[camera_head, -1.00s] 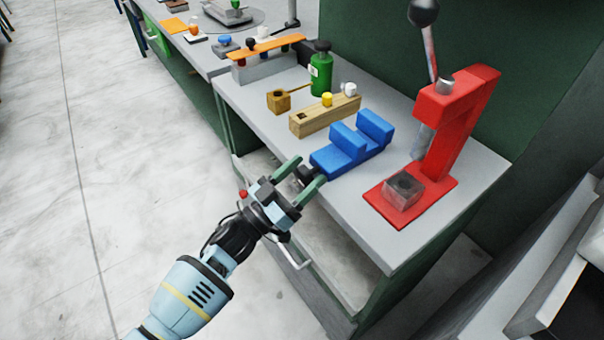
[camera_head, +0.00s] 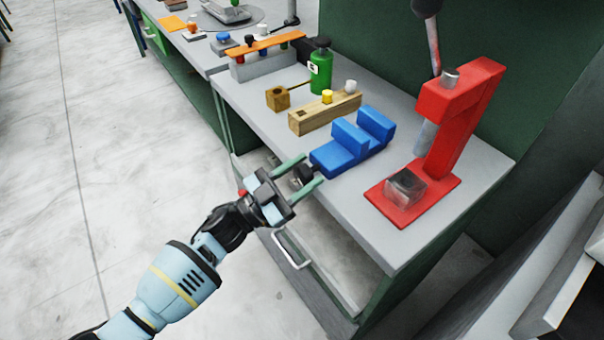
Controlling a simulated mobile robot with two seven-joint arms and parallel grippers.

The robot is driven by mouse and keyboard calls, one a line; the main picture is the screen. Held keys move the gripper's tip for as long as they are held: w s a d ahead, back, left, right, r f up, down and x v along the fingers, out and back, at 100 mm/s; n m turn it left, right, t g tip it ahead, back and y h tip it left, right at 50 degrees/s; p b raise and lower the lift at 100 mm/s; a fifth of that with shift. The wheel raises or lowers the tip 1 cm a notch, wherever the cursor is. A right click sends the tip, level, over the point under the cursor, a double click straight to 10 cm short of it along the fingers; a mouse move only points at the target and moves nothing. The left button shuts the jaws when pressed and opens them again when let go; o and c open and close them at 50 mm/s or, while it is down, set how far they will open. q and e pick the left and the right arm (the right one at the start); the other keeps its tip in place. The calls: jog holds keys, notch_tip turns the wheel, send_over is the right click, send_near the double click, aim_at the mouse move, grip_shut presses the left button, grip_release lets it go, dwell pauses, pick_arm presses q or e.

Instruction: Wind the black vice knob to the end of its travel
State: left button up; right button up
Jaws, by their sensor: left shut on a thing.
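The blue vice (camera_head: 338,157) lies on the grey bench top near its front edge, with its two jaw blocks apart. Its black knob (camera_head: 303,173) sticks out past the bench's front edge toward my left arm. My left gripper (camera_head: 304,174) has its two green fingers on either side of the knob and is shut on it. The fingers partly hide the knob. My right gripper is not in view.
A red press (camera_head: 462,110) with a grey block at its base stands right of the vice. A wooden block (camera_head: 310,120) with yellow and white knobs and a green bottle (camera_head: 320,75) stand behind it. An open drawer (camera_head: 335,255) lies below the bench edge.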

pick_arm(q)
jog(key=shift+m+g, duration=0.4)
jog(key=shift+m, duration=0.2)
jog(key=o, duration=1)
jog(key=shift+f, duration=0.1)
